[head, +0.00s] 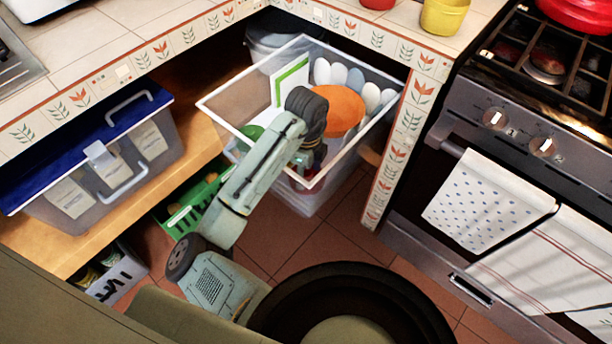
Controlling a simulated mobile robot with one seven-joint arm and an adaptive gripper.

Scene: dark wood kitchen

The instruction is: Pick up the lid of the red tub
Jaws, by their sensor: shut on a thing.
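A large clear bin with a white rim (233,123) stands in the corner below the counter. My arm reaches over its near rim, and my gripper (312,160) points down inside its near end. A dark red tub (306,183) shows through the clear wall right below my gripper. My gripper is shut on the tub's lid, at the top of the red shape. The fingertips and the lid's edge are small and partly hidden by my wrist and the bin's rim, so I cannot tell whether lid and tub are apart.
The bin also holds an orange round thing (340,106), several white and grey oval things and a green-edged white panel (291,82). A blue-lidded clear box (100,150) is on the left shelf, a green basket (196,203) below it. The oven (480,180) stands right.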

